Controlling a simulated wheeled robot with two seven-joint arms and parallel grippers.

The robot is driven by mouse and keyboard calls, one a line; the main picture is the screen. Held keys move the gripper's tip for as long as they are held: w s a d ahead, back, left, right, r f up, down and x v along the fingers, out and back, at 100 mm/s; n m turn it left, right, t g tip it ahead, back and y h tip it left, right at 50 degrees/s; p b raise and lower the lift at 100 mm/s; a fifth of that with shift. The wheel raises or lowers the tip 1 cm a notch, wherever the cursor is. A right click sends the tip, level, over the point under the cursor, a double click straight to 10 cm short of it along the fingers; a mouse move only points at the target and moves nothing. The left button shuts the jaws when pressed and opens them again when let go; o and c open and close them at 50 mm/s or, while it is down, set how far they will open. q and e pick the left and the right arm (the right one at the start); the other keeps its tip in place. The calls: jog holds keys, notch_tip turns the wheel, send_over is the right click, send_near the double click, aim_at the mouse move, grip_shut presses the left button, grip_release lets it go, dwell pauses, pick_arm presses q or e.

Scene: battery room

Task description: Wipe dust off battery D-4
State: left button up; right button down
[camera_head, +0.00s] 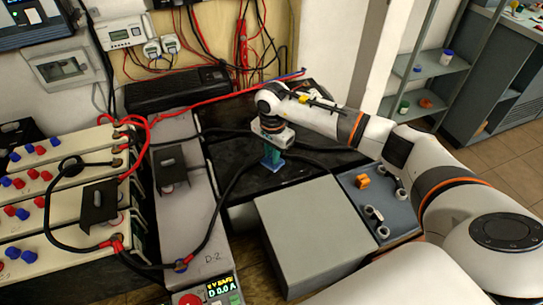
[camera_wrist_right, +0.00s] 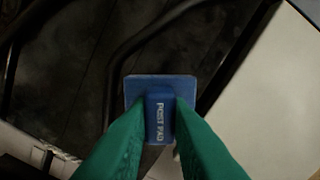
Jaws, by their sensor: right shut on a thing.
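My right gripper (camera_head: 272,150) is shut on a blue pad (camera_wrist_right: 160,90) lettered "POST PAD". Its green fingers (camera_wrist_right: 158,125) grip the pad from both sides. In the head view the pad (camera_head: 270,164) is small, pointing down at a black, dusty-looking top (camera_head: 232,178) in the middle. I cannot tell whether the pad touches that top. No "D-4" label is readable, so I cannot confirm which battery this is. My left gripper is not in view.
A grey battery marked D-2 (camera_head: 198,215) stands left of the black top. Cream batteries (camera_head: 75,207) with red and blue caps are further left. Black cables cross the black top. A grey box (camera_head: 312,225) and a panel with an orange knob (camera_head: 362,181) lie in front.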

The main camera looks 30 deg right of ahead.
notch_tip(320, 180, up, 3)
jog(key=shift+a+f+p, duration=0.1)
jog(key=shift+p, duration=0.55)
jog(key=shift+r+p, duration=0.3)
jog(key=shift+r, duration=0.25)
